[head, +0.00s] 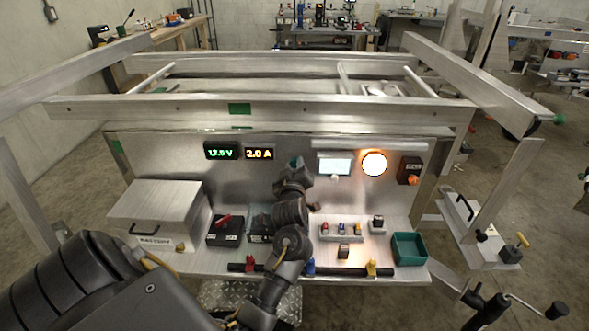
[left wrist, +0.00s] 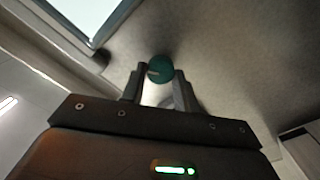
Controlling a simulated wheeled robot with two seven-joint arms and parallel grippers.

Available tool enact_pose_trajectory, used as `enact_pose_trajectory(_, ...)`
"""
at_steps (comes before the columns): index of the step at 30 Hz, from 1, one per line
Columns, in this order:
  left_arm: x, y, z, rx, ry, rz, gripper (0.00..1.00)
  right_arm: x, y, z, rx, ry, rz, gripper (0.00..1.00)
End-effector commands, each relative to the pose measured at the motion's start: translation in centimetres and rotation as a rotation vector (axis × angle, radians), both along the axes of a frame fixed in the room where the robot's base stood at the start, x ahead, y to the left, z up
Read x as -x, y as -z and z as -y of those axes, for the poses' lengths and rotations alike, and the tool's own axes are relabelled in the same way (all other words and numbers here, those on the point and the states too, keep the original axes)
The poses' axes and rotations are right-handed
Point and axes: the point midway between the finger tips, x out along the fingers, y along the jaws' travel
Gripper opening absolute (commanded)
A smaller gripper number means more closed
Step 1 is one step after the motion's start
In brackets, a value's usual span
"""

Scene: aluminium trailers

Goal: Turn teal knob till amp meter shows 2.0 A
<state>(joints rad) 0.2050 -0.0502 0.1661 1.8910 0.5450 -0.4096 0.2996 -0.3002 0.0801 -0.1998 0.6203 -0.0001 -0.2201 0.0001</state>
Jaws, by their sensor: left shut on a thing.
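The teal knob (left wrist: 160,69) sits on the metal panel (head: 130,155), between the fingers of my left gripper (left wrist: 160,88). The fingers are closed on its sides. In the head view, the left gripper (head: 295,168) reaches up to the panel and covers most of the knob. The amp meter (head: 259,153) reads 2.0 A in yellow digits. Beside it the voltage meter (head: 221,152) shows green digits that look like 13.5 V. My right gripper is not seen in these views.
A white screen (head: 335,166) and a lit round lamp (head: 374,164) are right of the knob. The shelf below holds a metal box (head: 158,210), a black box with a red lever (head: 224,230), small coloured switches (head: 342,229) and a green bin (head: 409,248). Metal rails frame the panel.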

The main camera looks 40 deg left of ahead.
Motion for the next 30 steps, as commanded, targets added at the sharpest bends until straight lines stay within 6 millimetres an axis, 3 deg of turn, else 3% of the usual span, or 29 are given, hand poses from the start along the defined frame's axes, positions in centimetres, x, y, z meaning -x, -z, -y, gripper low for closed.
enact_pose_trajectory(20,0.0,0.11,0.04,0.056,0.002,0.039,0.07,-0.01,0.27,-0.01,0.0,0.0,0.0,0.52)
enact_pose_trajectory(21,0.0,0.11,0.04,0.056,0.002,0.039,0.33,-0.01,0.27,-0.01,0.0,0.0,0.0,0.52)
enact_pose_trajectory(25,0.0,0.09,0.04,0.054,0.001,0.039,0.5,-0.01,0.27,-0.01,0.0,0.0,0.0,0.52)
enact_pose_trajectory(30,0.0,0.06,0.01,0.054,0.001,0.04,0.51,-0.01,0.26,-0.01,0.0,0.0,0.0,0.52)
